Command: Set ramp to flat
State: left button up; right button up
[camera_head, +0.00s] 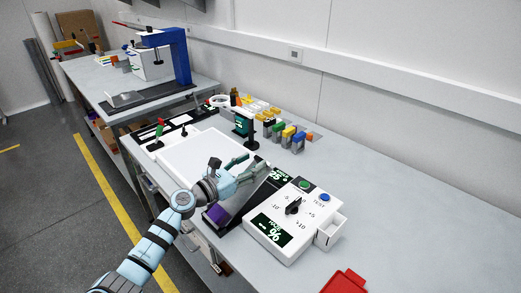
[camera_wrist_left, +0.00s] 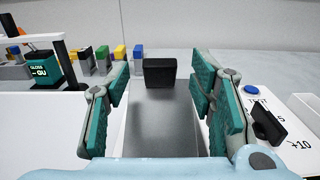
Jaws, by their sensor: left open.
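A white control box (camera_head: 284,222) stands right of my left gripper (camera_head: 254,165) in the head view, with a black dial knob (camera_head: 294,206), printed marks and a dark display. The knob also shows at the right of the left wrist view (camera_wrist_left: 268,126), near a "+10" mark. A grey metal plate (camera_wrist_left: 154,125), which may be the ramp, lies between my open fingers in the wrist view. A black block (camera_wrist_left: 159,72) is at its far end. The fingers are apart and hold nothing. My arm hides part of the plate in the head view. My right gripper is not in view.
The box has a green button (camera_head: 305,184), a blue button (camera_head: 324,197) and an open drawer (camera_head: 331,232). A white panel (camera_head: 205,155) lies left of my gripper. Small coloured blocks (camera_head: 288,134) stand behind. A red tray (camera_head: 345,281) is at the front right. The right tabletop is clear.

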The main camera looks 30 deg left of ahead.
aim_at(258, 161)
pick_arm(q)
jog(key=x, duration=0.3)
jog(key=shift+w+f+b, duration=0.1)
jog(key=shift+f+b, duration=0.15)
jog(key=shift+b, duration=0.15)
jog(key=shift+w+d+r, duration=0.1)
jog(key=shift+w+d, duration=0.05)
jog(key=shift+w, duration=0.25)
jog(key=shift+c, duration=0.4)
grip_shut()
